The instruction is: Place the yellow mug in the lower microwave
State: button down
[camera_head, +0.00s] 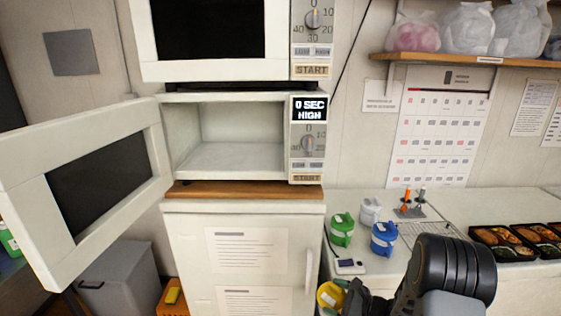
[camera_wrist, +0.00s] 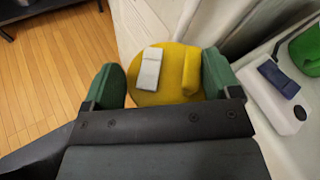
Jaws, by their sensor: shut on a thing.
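The yellow mug (camera_head: 330,295) is at the bottom of the head view, in front of the white cabinet. My gripper (camera_head: 342,288) is shut on it. In the wrist view the yellow mug (camera_wrist: 188,75) sits between the two green fingers of my gripper (camera_wrist: 160,85), with a pale label on it. Wooden floor shows below it, so it is held up in the air. The lower microwave (camera_head: 235,135) stands on a wooden board with its door (camera_head: 155,140) swung wide open to the left. Its cavity looks empty.
The upper microwave (camera_head: 215,70) sits directly above. On the counter at right are a green mug (camera_head: 342,228), a blue mug (camera_head: 384,238), a white mug (camera_head: 370,211), a small scale-like device (camera_head: 347,266) and bento trays (camera_head: 500,251). A grey bin (camera_head: 118,282) stands at lower left.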

notch_tip(320, 180, down, 6)
jog(key=b, duration=0.4)
jog(key=shift+r, duration=0.1)
jog(key=shift+w+d+m+t+h, duration=0.35)
jog(key=shift+m+t+h, duration=0.05)
jog(key=shift+t, duration=0.3)
jog(key=m+t+h, duration=0.2)
jog(key=shift+d+m+h, duration=0.3)
jog(key=shift+m+h, duration=0.1)
jog(key=shift+s+f+m+t+h, duration=0.15)
jog(key=shift+f+m+t+h, duration=0.05)
jog(key=shift+m+t+h, duration=0.4)
jog(key=shift+s+a, duration=0.15)
jog(key=shift+a, duration=0.1)
jog(key=shift+a+r, duration=0.15)
jog(key=shift+a, duration=0.25)
